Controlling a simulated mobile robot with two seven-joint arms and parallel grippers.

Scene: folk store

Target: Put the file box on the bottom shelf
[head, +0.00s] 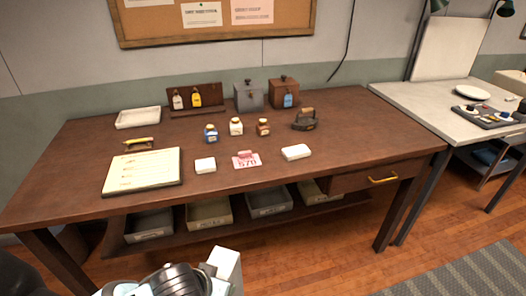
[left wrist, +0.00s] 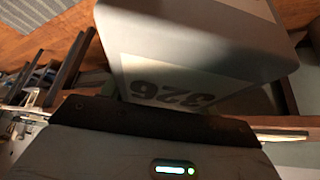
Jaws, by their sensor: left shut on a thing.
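The file box (left wrist: 190,75) is a pale grey box with the dark number 326 upside down on one face in the left wrist view. My left gripper (left wrist: 160,118) is shut on it. In the head view a pale block (head: 226,266), which looks like part of the file box, shows at the bottom edge beside my left wrist, in front of the desk. The fingers are hidden there. The bottom shelf (head: 348,203) lies under the brown desk (head: 330,160) and holds several open bins. My right gripper is not in view.
A drawer (head: 375,178) hangs at the right. Bottles, a clipboard (head: 142,172) and an iron (head: 305,121) stand on the desktop.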

